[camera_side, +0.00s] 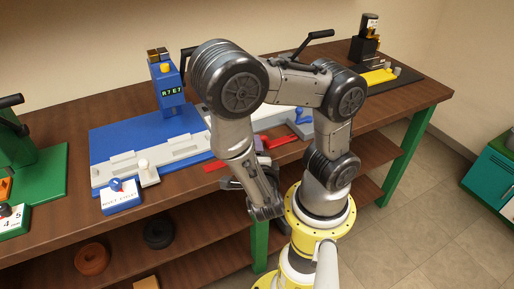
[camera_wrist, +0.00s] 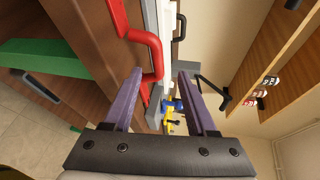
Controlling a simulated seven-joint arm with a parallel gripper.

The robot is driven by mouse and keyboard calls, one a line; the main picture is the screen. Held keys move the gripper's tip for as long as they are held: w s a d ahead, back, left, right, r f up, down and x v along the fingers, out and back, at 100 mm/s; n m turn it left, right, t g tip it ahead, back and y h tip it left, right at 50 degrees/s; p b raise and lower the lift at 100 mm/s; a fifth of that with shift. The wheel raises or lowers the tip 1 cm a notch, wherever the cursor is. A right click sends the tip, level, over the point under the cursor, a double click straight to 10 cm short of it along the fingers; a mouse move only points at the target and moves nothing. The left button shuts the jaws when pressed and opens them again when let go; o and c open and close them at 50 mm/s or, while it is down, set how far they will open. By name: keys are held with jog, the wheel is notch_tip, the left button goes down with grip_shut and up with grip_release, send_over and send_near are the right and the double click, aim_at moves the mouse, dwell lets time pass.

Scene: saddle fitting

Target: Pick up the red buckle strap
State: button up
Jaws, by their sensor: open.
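The red buckle strap (camera_wrist: 118,18) shows in the wrist view at top centre, with a curved red handle (camera_wrist: 154,52) beside it. The end of the handle appears near the tip of the left finger; I cannot tell whether it touches. In the side view, red parts of the strap (camera_side: 287,140) lie along the bench's front edge, partly hidden by my arm. My gripper (camera_wrist: 160,75) is open, its two purple fingers apart with nothing clamped between them.
A long grey fixture (camera_side: 125,168) lies on a blue base (camera_side: 105,140) behind the strap. A blue post with a display (camera_side: 168,88) stands there. A labelled blue block (camera_side: 121,197) sits at the front edge. A green machine (camera_side: 40,175) is at left. The brown bench (camera_side: 190,182) has a lower shelf.

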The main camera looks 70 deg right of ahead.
jog(key=shift+w+d+f+n+t, duration=0.35)
jog(key=shift+w+d+n, duration=0.25)
jog(key=shift+d, duration=0.3)
jog(key=shift+w+d+f+n+t, duration=0.35)
jog(key=shift+w+d+n+t, duration=0.15)
jog(key=shift+d, duration=0.4)
jog(key=shift+w+d+f+n+t, duration=0.3)
jog(key=shift+w+d+n, duration=0.3)
jog(key=shift+d, duration=0.3)
grip_shut()
